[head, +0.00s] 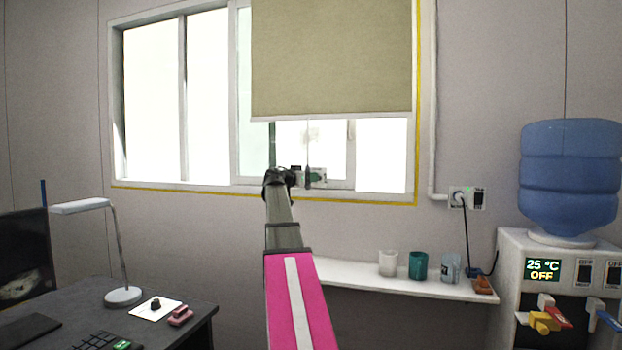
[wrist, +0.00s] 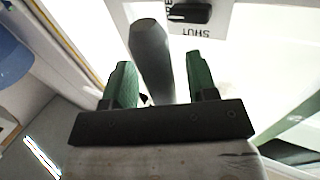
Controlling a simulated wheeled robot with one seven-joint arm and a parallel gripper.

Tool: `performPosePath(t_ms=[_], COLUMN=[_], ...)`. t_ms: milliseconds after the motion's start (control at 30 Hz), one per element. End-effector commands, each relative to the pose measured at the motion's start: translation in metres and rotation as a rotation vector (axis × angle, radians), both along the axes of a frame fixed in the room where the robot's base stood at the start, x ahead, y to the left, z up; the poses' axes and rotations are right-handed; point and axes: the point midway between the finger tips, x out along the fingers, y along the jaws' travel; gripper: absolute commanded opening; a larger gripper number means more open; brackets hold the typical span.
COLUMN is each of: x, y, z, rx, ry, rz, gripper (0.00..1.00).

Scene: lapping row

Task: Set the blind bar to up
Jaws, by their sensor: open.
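A beige roller blind (head: 335,60) hangs over the right part of the window in the head view, with a pale bar (head: 345,116) along its lower edge. A thin cord runs down from this edge to a slim dark pull (head: 308,155). My gripper (head: 297,178) is in front of the window, below the blind, close to the pull. In the wrist view, a dark grey tapered rod, apparently the pull (wrist: 150,52), stands between the two green fingers of my gripper (wrist: 161,65). The fingers are open, with gaps on both sides of the rod.
A black latch (wrist: 190,13) on a lettered plate shows in the wrist view. A shelf (head: 400,285) with several cups runs below the window. A water dispenser (head: 510,270) stands at right, and a desk (head: 190,300) with a lamp (head: 113,240) at left.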

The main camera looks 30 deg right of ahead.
Motion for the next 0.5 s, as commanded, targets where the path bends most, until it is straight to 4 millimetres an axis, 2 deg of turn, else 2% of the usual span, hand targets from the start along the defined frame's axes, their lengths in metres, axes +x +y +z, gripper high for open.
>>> performPosePath(t_ms=[200, 500], x=[0.004, 0.004], y=[-0.016, -0.017], z=[0.000, 0.000], rx=[0.001, 0.001], ry=[0.000, 0.000], rz=[0.000, 0.001], gripper=[0.53, 0.53])
